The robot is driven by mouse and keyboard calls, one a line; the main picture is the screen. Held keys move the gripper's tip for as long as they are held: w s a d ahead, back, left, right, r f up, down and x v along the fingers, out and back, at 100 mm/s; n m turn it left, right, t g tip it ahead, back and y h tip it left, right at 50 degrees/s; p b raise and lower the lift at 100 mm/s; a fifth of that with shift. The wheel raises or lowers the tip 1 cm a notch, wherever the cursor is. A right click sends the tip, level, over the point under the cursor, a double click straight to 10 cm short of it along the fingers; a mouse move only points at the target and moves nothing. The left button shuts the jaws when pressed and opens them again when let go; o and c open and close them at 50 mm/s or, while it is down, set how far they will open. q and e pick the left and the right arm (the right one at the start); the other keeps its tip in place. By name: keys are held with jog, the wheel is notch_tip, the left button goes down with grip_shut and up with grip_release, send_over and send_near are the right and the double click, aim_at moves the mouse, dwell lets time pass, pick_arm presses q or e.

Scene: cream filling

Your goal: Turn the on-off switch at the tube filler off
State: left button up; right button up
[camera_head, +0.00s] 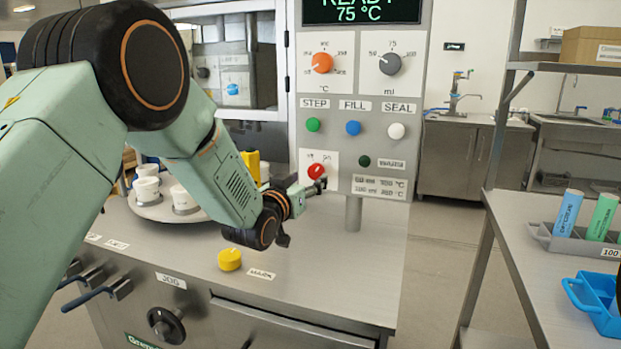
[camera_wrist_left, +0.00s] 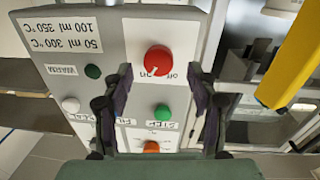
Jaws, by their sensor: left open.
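The on-off switch is a red round knob (camera_head: 316,171) on a white label low on the tube filler's front panel (camera_head: 361,215). In the left wrist view the knob (camera_wrist_left: 158,59) appears upside down, and its white mark seems to point toward the "on" side. My left gripper (camera_head: 302,212) is in front of and below the knob in the head view, open and empty. In the left wrist view its two dark fingers (camera_wrist_left: 161,88) stand either side of the line to the knob, with no contact visible. My right gripper is not in view.
Green, blue and white buttons and a dark green lamp (camera_head: 364,161) sit around the switch; two dials are above. A yellow cap (camera_head: 230,259) is on the machine's worktop (camera_head: 330,270). White cups stand on a round plate (camera_head: 150,208) at left. A yellow part (camera_wrist_left: 292,60) is close at right in the wrist view.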

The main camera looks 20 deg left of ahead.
aim_at(316, 171)
pick_arm(q)
jog(key=shift+w+d, duration=0.15)
jog(key=shift+w, duration=0.4)
jog(key=shift+w+d+r, duration=0.1)
jog(key=shift+w+r, duration=0.2)
jog(key=shift+w, duration=0.25)
jog(key=shift+w+f, duration=0.2)
jog(key=shift+w, duration=0.05)
jog(key=shift+s+r, duration=0.2)
jog(key=shift+s, duration=0.05)
jog(key=c, duration=0.4)
jog(key=shift+f, duration=0.1)
jog(key=shift+c, duration=1.4)
jog(key=shift+w, duration=0.1)
jog(key=c, duration=0.5)
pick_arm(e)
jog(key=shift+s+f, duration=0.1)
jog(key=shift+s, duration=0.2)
